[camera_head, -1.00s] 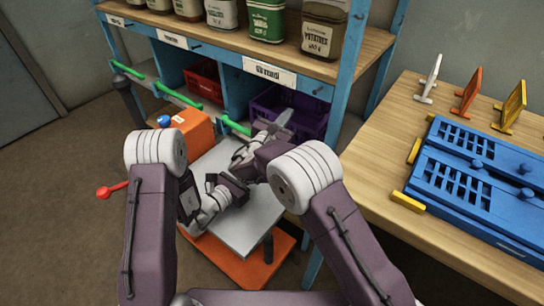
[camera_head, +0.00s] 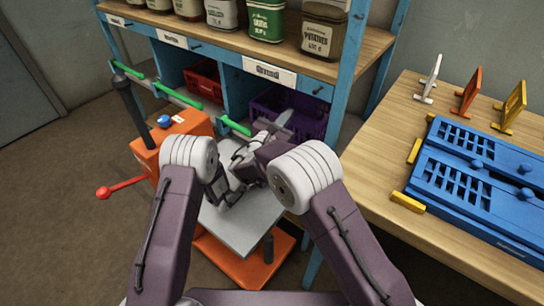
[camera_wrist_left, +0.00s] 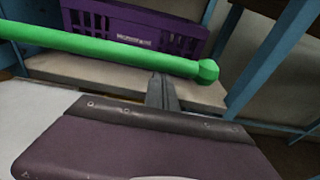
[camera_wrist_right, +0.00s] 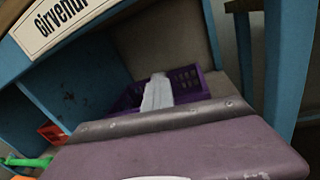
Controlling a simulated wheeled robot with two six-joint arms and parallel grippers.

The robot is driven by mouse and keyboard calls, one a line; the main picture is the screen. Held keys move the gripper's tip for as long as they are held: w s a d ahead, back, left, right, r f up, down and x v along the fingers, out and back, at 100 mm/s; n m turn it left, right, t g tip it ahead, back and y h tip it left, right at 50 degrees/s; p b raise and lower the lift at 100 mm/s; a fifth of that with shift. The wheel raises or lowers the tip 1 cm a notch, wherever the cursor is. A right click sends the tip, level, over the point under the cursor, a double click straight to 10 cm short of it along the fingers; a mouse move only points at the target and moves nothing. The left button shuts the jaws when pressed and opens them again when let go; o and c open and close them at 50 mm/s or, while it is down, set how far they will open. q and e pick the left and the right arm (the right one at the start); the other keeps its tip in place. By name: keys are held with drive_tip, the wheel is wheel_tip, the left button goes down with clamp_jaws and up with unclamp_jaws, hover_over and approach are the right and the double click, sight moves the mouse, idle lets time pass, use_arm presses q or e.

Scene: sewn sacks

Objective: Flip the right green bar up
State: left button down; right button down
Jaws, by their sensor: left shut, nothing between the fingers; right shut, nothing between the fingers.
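The right green bar (camera_head: 236,126) runs along the front of the lower shelf, in front of the purple crate. In the left wrist view it is a long green bar (camera_wrist_left: 110,45) with a rounded knob at its right end. My left gripper (camera_wrist_left: 163,82) is shut and empty, its tips just below the bar near the knob; I cannot tell whether they touch. In the head view my arms partly hide it. My right gripper (camera_head: 284,118) is shut and empty, in front of the purple crate, right of the bar.
The purple crate (camera_head: 312,118) and a red crate (camera_head: 203,82) sit in the shelf bays. An orange lift cart (camera_head: 170,140) with a grey platform (camera_head: 245,225) stands before the shelf. The wooden table (camera_head: 372,150) at right holds blue panels.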

use_arm(q)
drive_tip(key=shift+r, duration=0.1)
drive_tip(key=shift+r+n, duration=0.3)
drive_tip(key=shift+r, duration=0.45)
use_arm(e)
drive_tip(key=c, duration=0.7)
unclamp_jaws()
